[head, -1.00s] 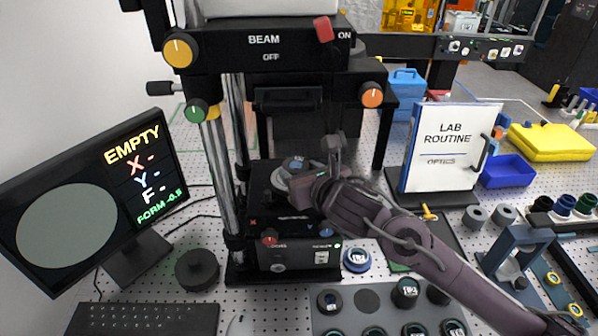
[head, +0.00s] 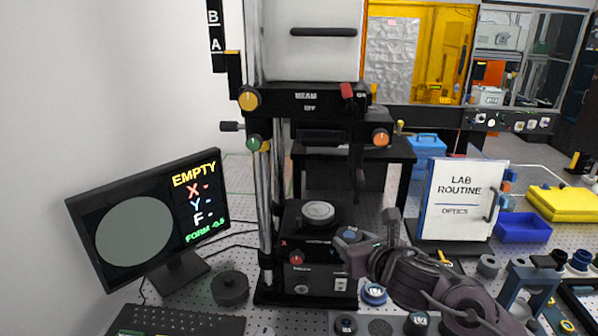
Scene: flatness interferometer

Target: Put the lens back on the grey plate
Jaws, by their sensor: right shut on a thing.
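My right gripper (head: 358,246) is shut on a small lens (head: 349,235) with a dark mount and a bluish top. It holds the lens just to the right of the interferometer stage, apart from the stage's bare round silver top (head: 318,211). The fingers and wrist hide part of the lens. The grey plate (head: 362,319) is at the bottom edge and cut off by it; it bears dark round lenses, one labelled L2 (head: 420,322), and an empty round dark spot (head: 381,327). My left gripper is not in view.
A blue-rimmed round piece (head: 373,293) lies between the stage base and the plate. The monitor (head: 150,222) at left reads EMPTY. A black round weight (head: 230,288), a lab routine board (head: 463,200) and a blue bin (head: 523,227) stand around.

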